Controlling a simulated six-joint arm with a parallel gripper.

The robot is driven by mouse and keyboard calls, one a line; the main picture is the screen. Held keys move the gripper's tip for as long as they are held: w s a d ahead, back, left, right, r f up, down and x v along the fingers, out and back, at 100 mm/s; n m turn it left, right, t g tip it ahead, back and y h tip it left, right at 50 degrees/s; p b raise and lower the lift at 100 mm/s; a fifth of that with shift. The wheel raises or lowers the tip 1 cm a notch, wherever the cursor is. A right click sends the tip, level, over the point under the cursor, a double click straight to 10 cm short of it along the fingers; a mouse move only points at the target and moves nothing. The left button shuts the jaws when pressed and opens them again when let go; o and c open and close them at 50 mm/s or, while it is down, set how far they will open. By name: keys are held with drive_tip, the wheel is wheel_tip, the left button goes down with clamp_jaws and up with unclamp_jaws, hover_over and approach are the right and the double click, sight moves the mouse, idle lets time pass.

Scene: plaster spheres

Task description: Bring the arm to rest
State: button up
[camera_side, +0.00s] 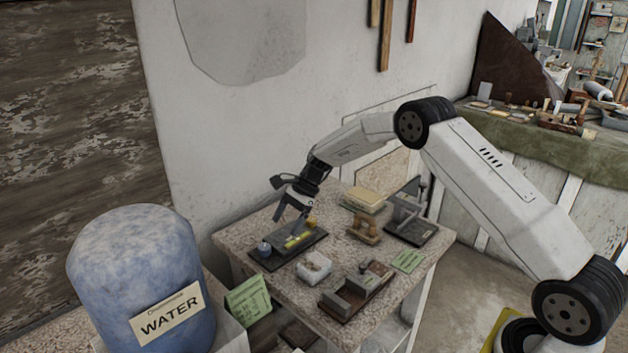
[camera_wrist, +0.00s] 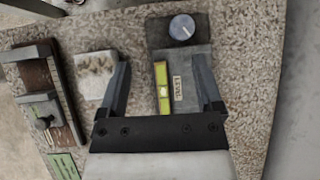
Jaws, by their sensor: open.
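My gripper (camera_side: 291,211) is open and empty above the speckled table (camera_side: 237,243). In the wrist view its two fingers (camera_wrist: 163,92) stand wide apart. Between them in that view lies a dark tray (camera_wrist: 194,58) with a yellow-green level (camera_wrist: 162,88) and a tag reading LEVEL. In the side view the tray (camera_side: 264,259) lies below the fingers, with the level (camera_side: 298,239) on it. I cannot tell the exact height of the fingertips above the tray.
A round grey-blue knob (camera_wrist: 182,27) sits at the tray's end. A white block (camera_side: 314,266), a brown-and-grey tool (camera_side: 355,290), a wooden piece (camera_side: 363,229) and a metal stand (camera_side: 411,214) share the table. A blue WATER barrel (camera_side: 135,265) stands at the front left.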

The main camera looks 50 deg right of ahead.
drive_tip(key=s+a+r+n+h, duration=0.1)
drive_tip(key=s+r+n+h, duration=0.2)
drive_tip(key=s+n, duration=0.5)
drive_tip(key=s+a+r+n+t+h, duration=0.1)
drive_tip(key=s+n, duration=0.8)
drive_tip(key=s, duration=1.3)
wheel_tip(320, 180, up, 2)
drive_tip(key=a+h, duration=0.1)
drive_tip(key=h, duration=0.2)
drive_tip(key=shift+n, duration=0.3)
